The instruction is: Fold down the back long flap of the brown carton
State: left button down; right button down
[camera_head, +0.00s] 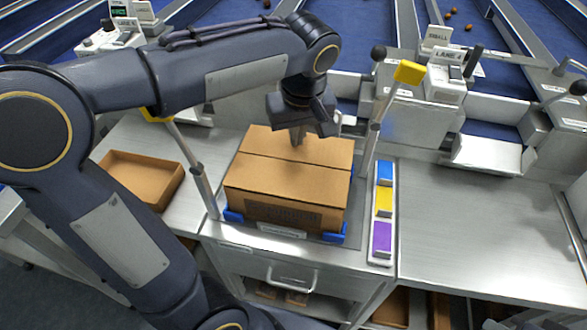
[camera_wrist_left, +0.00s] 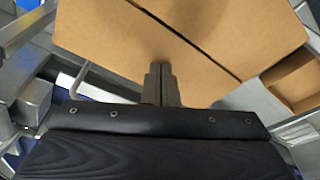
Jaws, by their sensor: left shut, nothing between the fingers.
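The brown carton (camera_head: 275,203) stands on the steel bench between blue corner stops. Both long flaps lie flat over its top, with a dark seam between them. The back long flap (camera_head: 325,150) is partly hidden by my left arm. My left gripper (camera_head: 297,140) is shut and empty, with its tips pointing down at the back flap. In the left wrist view the shut fingers (camera_wrist_left: 160,84) overlap the back part of the carton top (camera_wrist_left: 190,68), close to or on the flap; I cannot tell whether they touch. My right gripper is not in view.
An open shallow brown tray (camera_head: 140,180) lies left of the carton. The right bench top (camera_head: 470,230) is clear.

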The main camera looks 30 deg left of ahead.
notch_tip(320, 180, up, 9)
jog(key=p, duration=0.8)
jog(key=shift+p, duration=0.3)
